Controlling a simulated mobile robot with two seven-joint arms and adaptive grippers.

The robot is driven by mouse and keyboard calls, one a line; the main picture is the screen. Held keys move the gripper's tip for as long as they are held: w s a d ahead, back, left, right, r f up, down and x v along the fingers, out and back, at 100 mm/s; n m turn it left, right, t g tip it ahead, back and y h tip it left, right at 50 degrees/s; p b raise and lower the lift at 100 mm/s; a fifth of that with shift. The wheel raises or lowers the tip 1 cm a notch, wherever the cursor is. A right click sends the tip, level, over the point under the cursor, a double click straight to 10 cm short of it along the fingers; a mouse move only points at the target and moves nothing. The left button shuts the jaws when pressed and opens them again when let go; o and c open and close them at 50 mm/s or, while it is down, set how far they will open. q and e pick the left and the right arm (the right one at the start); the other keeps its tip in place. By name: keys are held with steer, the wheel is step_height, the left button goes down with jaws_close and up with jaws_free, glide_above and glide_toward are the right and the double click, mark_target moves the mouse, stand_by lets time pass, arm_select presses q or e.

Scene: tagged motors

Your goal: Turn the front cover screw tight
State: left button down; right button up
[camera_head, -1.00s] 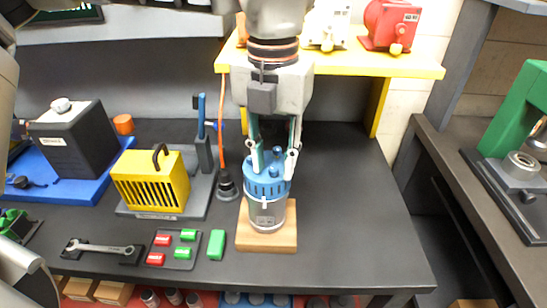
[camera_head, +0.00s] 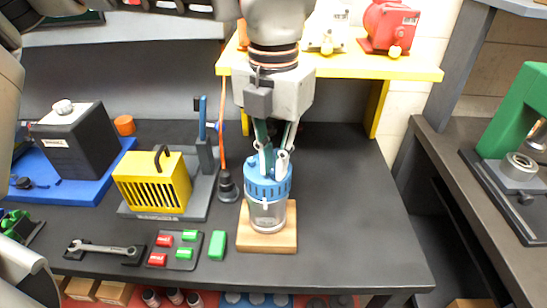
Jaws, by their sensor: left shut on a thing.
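A motor with a blue cover (camera_head: 257,187) and a silver body (camera_head: 268,215) stands upright on a wooden block (camera_head: 283,242) near the table's front. My left gripper (camera_head: 271,171) points down from above onto the top of the blue cover. Its fingers are close together, shut on a cover screw at the top. The fingers hide most of the screw, so I cannot see how deep it sits. My right gripper is not in view.
A yellow slotted housing (camera_head: 150,185) on a grey base, a black box (camera_head: 75,142) on a blue board, a wrench (camera_head: 100,249) and a tray of red and green tags (camera_head: 174,259) lie left. A loose green tag (camera_head: 217,245) lies nearby. A yellow shelf (camera_head: 370,66) stands behind. The table's right side is clear.

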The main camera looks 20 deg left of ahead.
mark_target(273, 170)
arm_select(q)
steer(key=m+p, duration=0.1)
steer(key=m, duration=0.3)
steer(key=shift+r, duration=0.15)
steer(key=shift+w+m+p, duration=0.1)
steer(key=shift+m+p, duration=0.6)
steer(key=shift+m, duration=1)
steer(key=c, duration=2.1)
jaws_free()
step_height(273, 170, up, 12)
steer(key=shift+f, duration=0.1)
